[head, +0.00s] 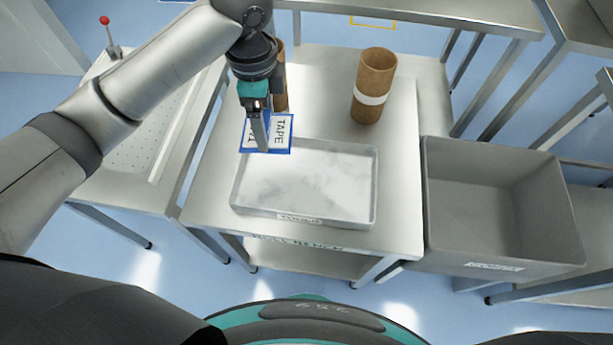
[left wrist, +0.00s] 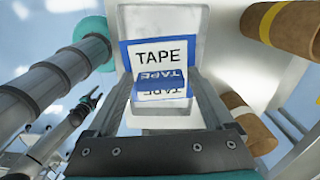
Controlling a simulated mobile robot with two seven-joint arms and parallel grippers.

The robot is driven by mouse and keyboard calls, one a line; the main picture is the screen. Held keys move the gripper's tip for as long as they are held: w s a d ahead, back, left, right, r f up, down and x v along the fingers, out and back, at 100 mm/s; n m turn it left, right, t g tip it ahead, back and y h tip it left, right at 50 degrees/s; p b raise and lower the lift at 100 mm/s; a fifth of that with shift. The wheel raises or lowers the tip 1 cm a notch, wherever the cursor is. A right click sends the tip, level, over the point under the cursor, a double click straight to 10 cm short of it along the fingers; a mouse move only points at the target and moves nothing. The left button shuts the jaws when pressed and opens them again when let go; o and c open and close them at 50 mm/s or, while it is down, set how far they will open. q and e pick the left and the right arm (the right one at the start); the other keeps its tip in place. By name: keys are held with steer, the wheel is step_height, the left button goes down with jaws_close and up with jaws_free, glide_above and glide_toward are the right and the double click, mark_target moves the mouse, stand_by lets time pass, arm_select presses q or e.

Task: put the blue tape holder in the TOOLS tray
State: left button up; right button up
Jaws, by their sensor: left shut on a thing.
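The blue tape holder (head: 282,136) has a white label reading TAPE and is held in my left gripper (head: 262,135). In the head view it is over the back left part of the TOOLS tray (head: 370,190), a shallow grey tray on the bench. The tray's inside looks empty apart from what the holder hides. In the left wrist view the holder (left wrist: 160,58) sits between the two fingers, with the pale tray (left wrist: 205,30) behind it. The gap between holder and tray floor is hard to judge.
A brown cardboard roll with a white band (head: 373,88) stands at the back of the bench. Another brown roll (head: 281,80) is partly hidden behind my left wrist. A deep grey bin (head: 500,205) stands to the right. The bench's right part (head: 400,150) is clear.

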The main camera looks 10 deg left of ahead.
arm_select(q)
steer(key=shift+w+d+r+m, duration=0.1)
steer(key=shift+w+r+m, duration=0.1)
steer(key=shift+r+m, duration=0.2)
steer(key=shift+f, duration=0.2)
steer(key=b, duration=0.3)
glide_above(277, 178)
step_height(277, 178, down, 16)
steer(key=shift+s+r, duration=0.1)
steer(key=shift+f+b, duration=0.6)
steer(key=shift+f, duration=1.25)
steer(key=shift+f, duration=0.2)
steer(key=o, duration=1.1)
steer(key=shift+r, duration=0.15)
